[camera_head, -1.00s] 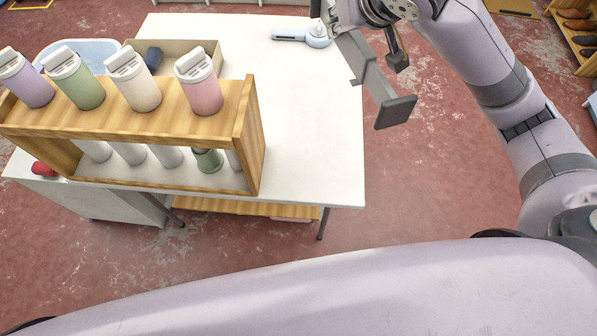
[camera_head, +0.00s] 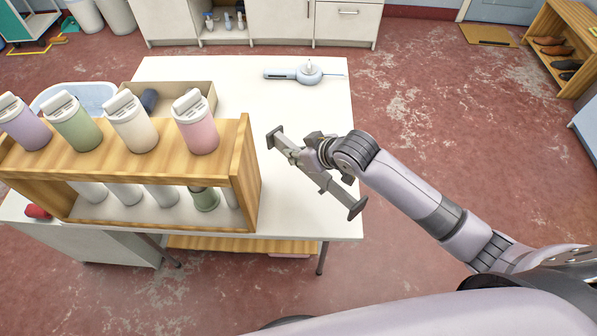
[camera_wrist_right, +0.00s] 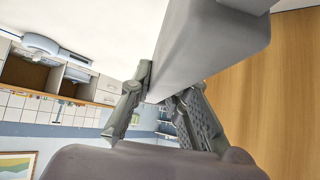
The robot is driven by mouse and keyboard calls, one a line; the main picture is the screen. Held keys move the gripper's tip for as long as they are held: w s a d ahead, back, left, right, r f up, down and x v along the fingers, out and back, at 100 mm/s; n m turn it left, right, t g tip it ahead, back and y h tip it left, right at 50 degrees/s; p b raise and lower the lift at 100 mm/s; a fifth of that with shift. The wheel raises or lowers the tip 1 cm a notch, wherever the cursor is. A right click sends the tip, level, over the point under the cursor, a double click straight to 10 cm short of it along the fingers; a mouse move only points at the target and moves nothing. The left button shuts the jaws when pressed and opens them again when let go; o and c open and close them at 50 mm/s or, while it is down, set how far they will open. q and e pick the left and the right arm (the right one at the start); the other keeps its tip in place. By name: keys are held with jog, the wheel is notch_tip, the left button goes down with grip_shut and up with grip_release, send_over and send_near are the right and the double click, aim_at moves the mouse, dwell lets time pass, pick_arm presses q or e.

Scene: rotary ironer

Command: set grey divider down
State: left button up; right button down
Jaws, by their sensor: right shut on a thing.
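The grey divider (camera_head: 336,190) is a long bar with a wider plate at each end. It is held slantwise over the right part of the white table (camera_head: 300,115), to the right of the wooden bottle rack; I cannot tell how far above the tabletop. My right gripper (camera_head: 311,163) is shut on its middle. In the right wrist view the grey divider (camera_wrist_right: 215,45) fills the upper middle, between the fingers of my right gripper (camera_wrist_right: 165,100). My left gripper is out of view.
The wooden rack (camera_head: 246,175) holds several bottles on top, with more below. Behind it are a beige box (camera_head: 205,85) and a pale blue basin (camera_head: 75,93). A light blue appliance (camera_head: 308,73) lies at the table's far edge. The right of the tabletop is bare.

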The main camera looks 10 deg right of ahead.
notch_tip(320, 180, down, 3)
jog(key=shift+f, duration=0.8)
notch_tip(320, 180, down, 3)
jog(key=shift+r, duration=0.2)
jog(key=shift+f, duration=0.55)
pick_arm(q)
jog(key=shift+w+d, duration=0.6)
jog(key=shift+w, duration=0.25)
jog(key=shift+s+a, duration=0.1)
pick_arm(e)
jog(key=shift+f, duration=0.15)
jog(key=c, duration=1.5)
grip_release()
jog(key=shift+c, duration=0.2)
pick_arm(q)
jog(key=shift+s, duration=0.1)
